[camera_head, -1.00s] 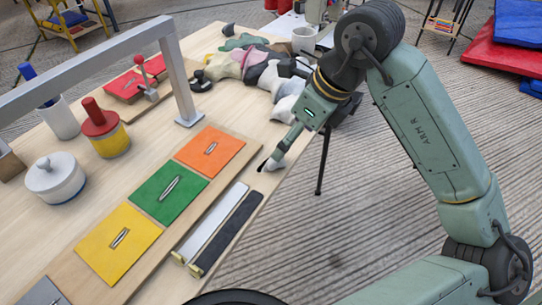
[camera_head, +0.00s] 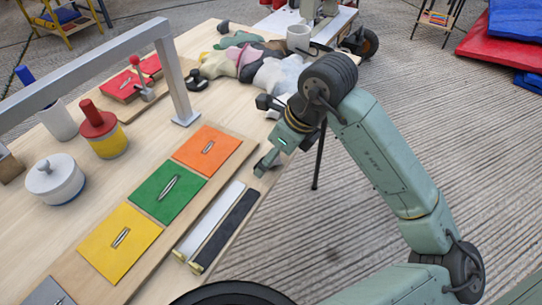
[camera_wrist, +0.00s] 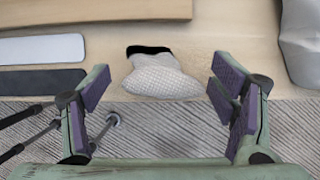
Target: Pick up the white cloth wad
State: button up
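The white cloth wad (camera_wrist: 158,82) is a knitted, sock-like piece with a black band at its far end. In the wrist view it lies at the table's near edge, between the two fingers of my gripper (camera_wrist: 162,88). The fingers stand wide apart, with a gap on each side of the wad, and do not touch it. In the head view my gripper (camera_head: 266,135) is over the table's right edge, one finger towards the cloth pile and the other near the orange panel. I cannot make out the wad there; my gripper seems to hide it.
A pile of cloth wads (camera_head: 278,75) lies at the far table end, by a white mug (camera_head: 298,38). A board with orange (camera_head: 220,148), green and yellow panels lies left of my gripper. A metal frame (camera_head: 180,90) rises further left.

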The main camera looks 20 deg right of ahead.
jog(key=c, duration=1.1)
jog(key=shift+r+b, duration=0.3)
jog(key=shift+r, duration=0.6)
jog(key=shift+s+d+r+b, duration=0.1)
jog(key=shift+s+r+b, duration=0.4)
jog(key=shift+r, duration=0.3)
jog(key=s+b, duration=0.1)
jog(key=s, duration=0.4)
jog(key=s+r+b, duration=0.1)
jog(key=s, duration=0.4)
jog(key=s+b, duration=0.1)
jog(key=s, duration=0.4)
jog(key=shift+r, duration=0.3)
